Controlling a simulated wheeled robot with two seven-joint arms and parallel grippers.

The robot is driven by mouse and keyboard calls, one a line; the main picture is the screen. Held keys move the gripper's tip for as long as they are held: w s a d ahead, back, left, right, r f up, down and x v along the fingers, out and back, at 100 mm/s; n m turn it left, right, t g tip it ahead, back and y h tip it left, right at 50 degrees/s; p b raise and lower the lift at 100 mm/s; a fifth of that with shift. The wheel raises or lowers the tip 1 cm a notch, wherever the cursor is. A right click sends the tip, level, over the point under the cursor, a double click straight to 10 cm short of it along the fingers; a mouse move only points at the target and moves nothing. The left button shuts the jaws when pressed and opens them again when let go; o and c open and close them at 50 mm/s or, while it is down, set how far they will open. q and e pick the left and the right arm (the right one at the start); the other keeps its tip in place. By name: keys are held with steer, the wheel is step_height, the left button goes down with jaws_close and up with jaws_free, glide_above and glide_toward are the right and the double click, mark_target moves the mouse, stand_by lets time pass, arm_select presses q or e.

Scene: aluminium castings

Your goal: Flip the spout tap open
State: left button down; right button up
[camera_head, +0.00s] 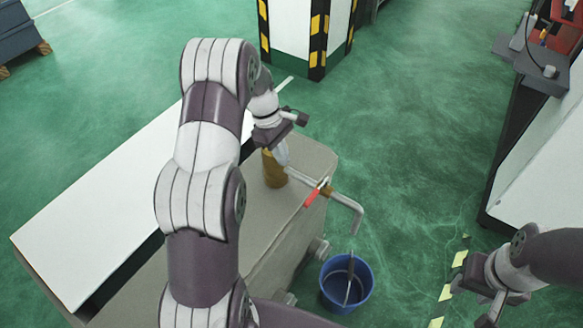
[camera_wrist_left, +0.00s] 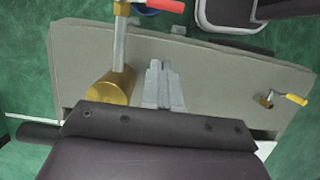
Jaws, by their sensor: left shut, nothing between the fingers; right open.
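The spout is a grey pipe (camera_head: 346,199) running out from a brass cylinder (camera_head: 273,170) and bending down at its end. Its red tap handle (camera_head: 313,196) sits on the pipe, crosswise to it. In the left wrist view the red handle (camera_wrist_left: 165,5) is at the top edge, partly cut off, and the brass cylinder (camera_wrist_left: 112,90) is left of the fingers. My left gripper (camera_head: 284,158) is shut and empty beside the brass cylinder, apart from the handle; its fingers (camera_wrist_left: 158,66) also show in the wrist view. My right gripper (camera_head: 489,308) is open and empty at lower right.
A blue bucket (camera_head: 334,290) stands on the green floor near the spout's end. The spout is on a grey-beige block (camera_head: 312,160) beside a white panel (camera_head: 110,220). A small yellow-handled valve (camera_wrist_left: 289,100) is at right in the wrist view. A striped pillar (camera_head: 300,35) stands behind.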

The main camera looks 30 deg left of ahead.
mark_target(317, 191)
arm_select(q)
steer(key=s+d+f+p, duration=0.1)
steer(key=d+f, duration=0.5)
steer(key=f, duration=0.2)
steer(key=shift+d+f, duration=0.15)
steer(key=shift+f, duration=0.2)
steer(key=shift+s+d+p, duration=0.1)
steer(key=shift+p, duration=0.2)
